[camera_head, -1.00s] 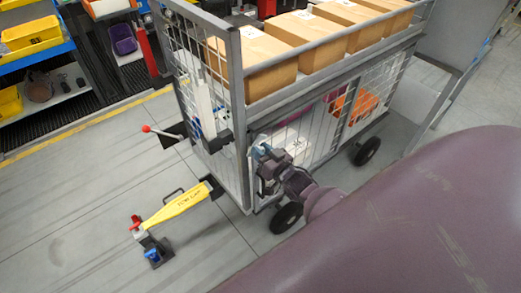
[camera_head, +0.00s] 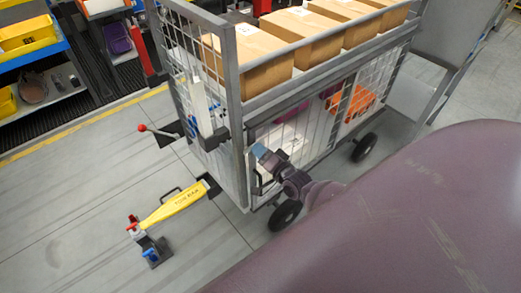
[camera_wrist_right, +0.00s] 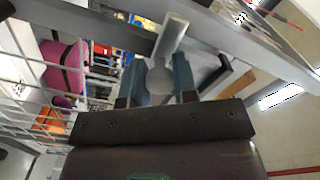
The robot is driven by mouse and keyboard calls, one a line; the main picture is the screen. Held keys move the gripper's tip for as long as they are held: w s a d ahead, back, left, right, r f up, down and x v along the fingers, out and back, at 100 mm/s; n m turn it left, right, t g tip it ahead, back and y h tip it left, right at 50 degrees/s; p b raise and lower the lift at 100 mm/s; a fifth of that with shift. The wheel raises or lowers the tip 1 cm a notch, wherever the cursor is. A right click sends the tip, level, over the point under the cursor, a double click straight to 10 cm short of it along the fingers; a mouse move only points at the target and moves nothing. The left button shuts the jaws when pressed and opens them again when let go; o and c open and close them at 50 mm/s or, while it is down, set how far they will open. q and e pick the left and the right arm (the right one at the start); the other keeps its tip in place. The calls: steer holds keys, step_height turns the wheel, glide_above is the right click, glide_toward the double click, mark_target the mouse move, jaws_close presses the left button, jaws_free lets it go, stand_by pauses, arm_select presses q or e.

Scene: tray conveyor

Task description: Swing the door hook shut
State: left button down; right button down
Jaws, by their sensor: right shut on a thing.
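My right gripper (camera_wrist_right: 157,78) is at the cage trolley's near corner, low beside the corner post, where the head view also shows it (camera_head: 259,152). In the right wrist view its two blue-grey fingers are shut on a light grey rounded piece, which seems to be the door hook (camera_wrist_right: 170,38). This piece runs up from between the fingers to a grey frame bar. The fingers hide part of it. In the head view the hook is too small to make out. My left gripper is not in view.
The cage trolley (camera_head: 238,75) carries several cardboard boxes (camera_head: 300,45) on top and an orange crate (camera_head: 357,104) inside. A yellow tow bar (camera_head: 175,206) reaches out over the floor from it. Shelving with yellow bins (camera_head: 28,35) stands at the upper left. The floor at the left is mostly clear.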

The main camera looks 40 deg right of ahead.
steer(key=shift+f+m, duration=0.1)
steer(key=shift+m, duration=0.4)
steer(key=c, duration=0.9)
jaws_free()
steer(key=s, duration=1)
steer(key=shift+s+d, duration=0.4)
